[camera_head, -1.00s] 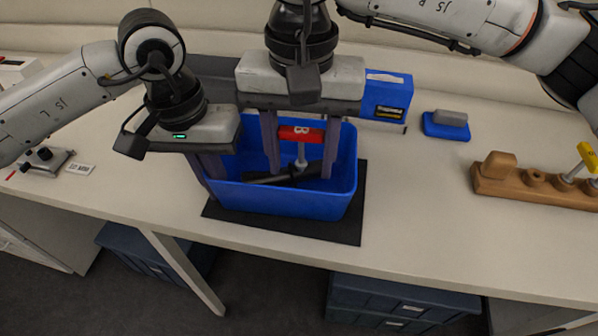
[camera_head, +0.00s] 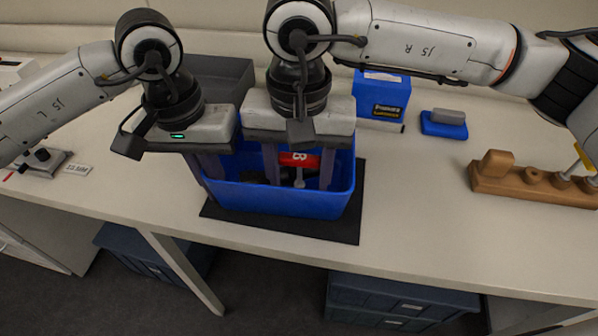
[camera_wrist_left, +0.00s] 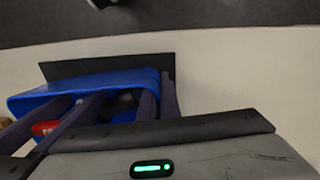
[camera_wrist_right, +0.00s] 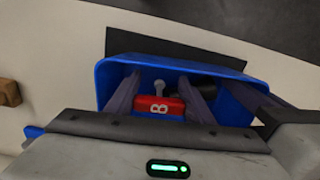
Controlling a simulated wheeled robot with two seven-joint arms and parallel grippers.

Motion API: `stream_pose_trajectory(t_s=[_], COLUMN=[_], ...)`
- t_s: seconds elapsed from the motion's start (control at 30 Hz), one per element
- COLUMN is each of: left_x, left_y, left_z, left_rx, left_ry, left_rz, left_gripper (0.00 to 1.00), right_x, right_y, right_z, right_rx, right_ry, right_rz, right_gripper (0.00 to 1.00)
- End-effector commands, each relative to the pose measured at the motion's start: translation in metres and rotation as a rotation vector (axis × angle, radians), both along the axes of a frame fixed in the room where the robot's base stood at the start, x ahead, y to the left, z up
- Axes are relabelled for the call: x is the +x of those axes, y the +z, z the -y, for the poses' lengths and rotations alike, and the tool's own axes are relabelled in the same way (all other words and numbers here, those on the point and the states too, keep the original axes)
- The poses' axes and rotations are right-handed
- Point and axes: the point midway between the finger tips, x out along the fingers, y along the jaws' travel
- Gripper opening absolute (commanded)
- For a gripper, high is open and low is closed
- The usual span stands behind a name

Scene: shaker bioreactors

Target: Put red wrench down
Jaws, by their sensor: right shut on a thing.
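The red wrench (camera_head: 299,159), marked with an 8, is inside the blue bin (camera_head: 280,201), its grey shaft pointing toward the bin's near wall. My right gripper (camera_head: 298,181) reaches down into the bin and is shut on the wrench's red part, which spans its two fingers. The right wrist view also shows the red wrench (camera_wrist_right: 159,106) between the fingers. Whether the wrench touches the bin floor is hidden. My left gripper (camera_head: 207,176) is at the bin's left wall, its fingers close together on either side of it; whether they clamp it is unclear.
The bin stands on a black mat (camera_head: 285,226) near the table's front edge. Something dark lies in the bin. Behind are a grey box (camera_head: 222,75) and a blue box (camera_head: 382,95). A blue-and-grey block (camera_head: 445,124) and a wooden holder (camera_head: 520,184) stand right. Table between is clear.

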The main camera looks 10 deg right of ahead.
Motion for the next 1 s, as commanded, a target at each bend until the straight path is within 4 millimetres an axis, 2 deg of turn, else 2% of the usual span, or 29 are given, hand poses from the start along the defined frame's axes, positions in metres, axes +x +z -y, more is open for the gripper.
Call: stream_pose_trajectory(t_s=[0.07,0.1,0.2,0.5,0.63,0.77,1.0], left_x=[0.000,0.000,0.000,0.000,0.000,0.000,0.000], left_y=[0.001,0.001,0.001,0.001,0.001,0.001,0.001], left_z=[0.001,0.001,0.001,0.001,0.001,0.001,0.001], left_rx=[-0.003,-0.003,-0.003,-0.003,-0.003,-0.002,-0.002], left_ry=[-0.001,-0.001,-0.001,-0.001,-0.001,0.000,0.000], left_rz=[0.001,0.001,0.001,0.001,0.001,0.001,0.001], left_gripper=[0.00,0.00,0.00,0.00,0.00,0.00,0.00], right_x=[0.000,0.000,0.000,0.000,0.001,0.001,0.001], right_y=[-0.001,-0.001,0.000,0.000,0.010,0.033,0.088], right_z=[0.000,0.000,0.000,0.000,0.000,-0.001,-0.001], right_rx=[0.000,0.000,0.000,0.001,0.001,0.003,0.002], right_ry=[0.000,0.000,0.000,-0.001,-0.001,-0.001,0.000], right_rz=[0.000,0.000,0.000,0.001,0.003,0.005,0.005], right_gripper=[0.24,0.49,0.66,0.66,0.66,0.66,0.66])
